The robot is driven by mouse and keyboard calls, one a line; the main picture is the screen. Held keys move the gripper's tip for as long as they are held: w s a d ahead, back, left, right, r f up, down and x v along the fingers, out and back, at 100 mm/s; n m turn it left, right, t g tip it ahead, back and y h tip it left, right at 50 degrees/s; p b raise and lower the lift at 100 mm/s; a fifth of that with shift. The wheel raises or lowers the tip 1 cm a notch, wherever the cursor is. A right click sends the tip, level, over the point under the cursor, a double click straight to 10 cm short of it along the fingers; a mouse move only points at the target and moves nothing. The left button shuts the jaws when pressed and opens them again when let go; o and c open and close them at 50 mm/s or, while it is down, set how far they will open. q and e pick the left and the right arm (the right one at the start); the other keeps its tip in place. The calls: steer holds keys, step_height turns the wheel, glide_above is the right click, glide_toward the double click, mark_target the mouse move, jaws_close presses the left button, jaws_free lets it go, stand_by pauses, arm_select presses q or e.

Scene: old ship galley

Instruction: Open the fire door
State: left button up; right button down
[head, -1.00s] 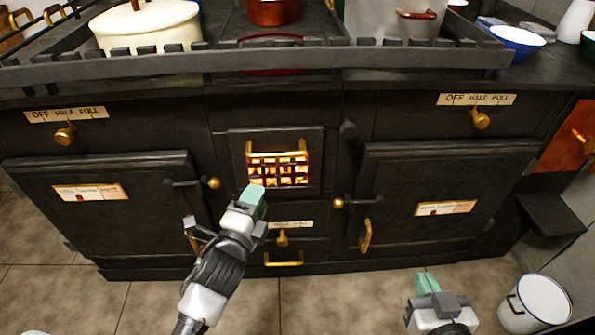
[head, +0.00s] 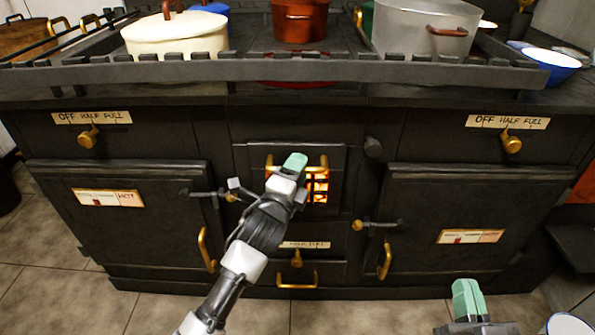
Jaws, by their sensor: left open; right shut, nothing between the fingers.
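The fire door (head: 250,168) is the small dark panel at the middle of the black range, with a glowing orange grate (head: 320,188). It looks closed. A brass handle (head: 324,164) runs across its top; its middle is hidden behind my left gripper. My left gripper (head: 294,162) is in front of the door at handle height, with open jaws. I cannot tell whether it touches the handle. My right gripper (head: 467,296) is shut and empty, low at the right, in front of the right oven door.
Large oven doors flank the fire door, the left one (head: 120,205) and the right one (head: 440,205), with brass knobs and latches. A railing (head: 260,74) edges the top, with a cream pot (head: 175,42) and other pots behind it. Tiled floor (head: 80,295) lies in front.

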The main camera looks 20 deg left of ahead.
arm_select(q)
steer(key=shift+w, duration=0.1)
jaws_close()
stand_by(0.3)
